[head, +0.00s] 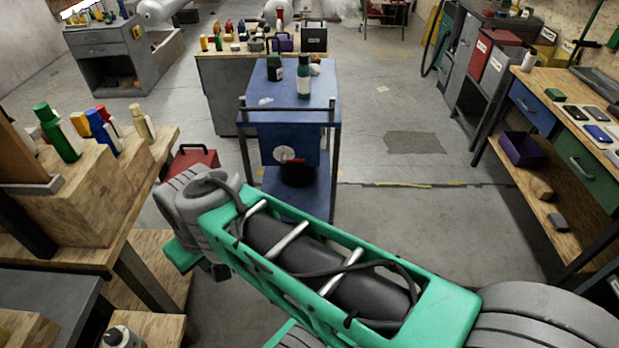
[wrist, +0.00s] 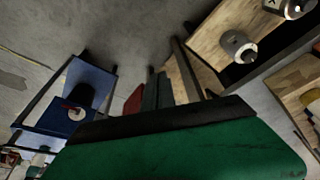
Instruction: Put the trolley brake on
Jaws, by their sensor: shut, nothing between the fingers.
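The blue trolley (head: 290,110) stands ahead of me, with bottles on its top. On its near side is a pale round disc (head: 283,154) with a red part on it; a dark round shape sits just beside it. I cannot tell the brake's setting. In the wrist view the trolley (wrist: 92,76) is at the left, with the disc (wrist: 77,113) on its side. My gripper (wrist: 158,92) is shut and empty, to the right of the trolley and apart from it. In the head view my arm hides the gripper's fingers and part of the trolley's lower end.
A wooden bench with bottles (head: 62,135) stands close at the left, and a red case (head: 190,160) is between it and the trolley. A workbench (head: 575,85) with drawers runs along the right. The floor (head: 410,215) right of the trolley is clear.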

